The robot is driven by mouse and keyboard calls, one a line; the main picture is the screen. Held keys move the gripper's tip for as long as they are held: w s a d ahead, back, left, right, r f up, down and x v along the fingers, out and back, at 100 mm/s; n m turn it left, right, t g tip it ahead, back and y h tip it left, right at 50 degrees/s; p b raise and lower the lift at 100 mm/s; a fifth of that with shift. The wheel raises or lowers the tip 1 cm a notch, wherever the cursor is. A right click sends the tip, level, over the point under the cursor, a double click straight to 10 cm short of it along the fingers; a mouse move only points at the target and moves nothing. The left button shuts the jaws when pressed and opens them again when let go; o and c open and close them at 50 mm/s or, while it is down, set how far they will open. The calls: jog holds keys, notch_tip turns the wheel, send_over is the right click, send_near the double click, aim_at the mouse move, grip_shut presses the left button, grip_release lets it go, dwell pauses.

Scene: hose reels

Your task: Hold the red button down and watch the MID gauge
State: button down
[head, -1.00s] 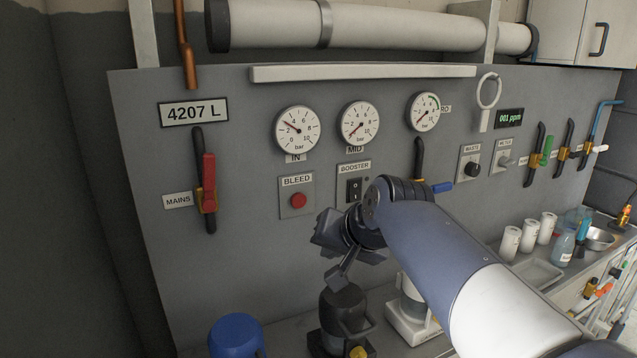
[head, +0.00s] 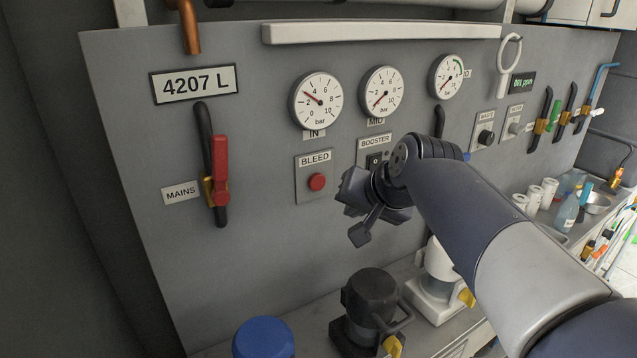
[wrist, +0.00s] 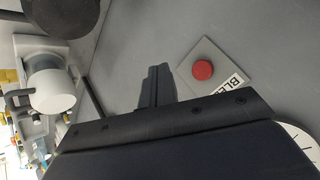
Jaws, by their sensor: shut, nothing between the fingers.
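The red button (head: 317,182) sits on a grey plate under the BLEED label on the wall panel. It also shows in the wrist view (wrist: 202,69), unpressed by anything visible. My gripper (wrist: 158,72) is shut and empty, with its fingers apart from the button, to its left in the wrist view. In the head view my gripper (head: 352,195) is just right of and slightly below the button, partly hidden by its own wrist. The MID gauge (head: 381,91) is a round white dial above the BOOSTER plate. Its needle points down-left, near the low end.
The IN gauge (head: 317,100) is left of the MID gauge, its needle near 2 to 3. The BOOSTER switch (head: 374,161) is partly behind my arm. The red MAINS lever (head: 220,170) is at left. A black pump (head: 371,300) and blue cap (head: 263,338) stand below.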

aim_at(319, 189)
jog(key=w+a+p, duration=0.3)
jog(key=w+a, duration=0.1)
jog(key=w, duration=0.3)
jog(key=shift+a, duration=0.4)
jog(key=shift+w+a, duration=0.1)
jog(key=shift+w, duration=0.05)
dwell(1.7)
jog(key=shift+w+a, duration=0.15)
jog(key=shift+w, duration=0.05)
jog(key=shift+w+a+p, duration=0.3)
jog(key=shift+w+p, duration=0.15)
jog(key=shift+p, duration=0.05)
dwell(0.8)
dwell(2.3)
jog(key=shift+s+d+b, duration=0.4)
jog(key=shift+s+d, duration=0.15)
jog(key=shift+s, duration=0.25)
jog(key=shift+s+d+b, duration=0.45)
jog(key=shift+s+d, duration=0.25)
jog(key=shift+s, duration=0.35)
jog(key=shift+s+d+b, duration=0.45)
jog(key=shift+s+d, duration=0.25)
jog(key=shift+s, duration=0.3)
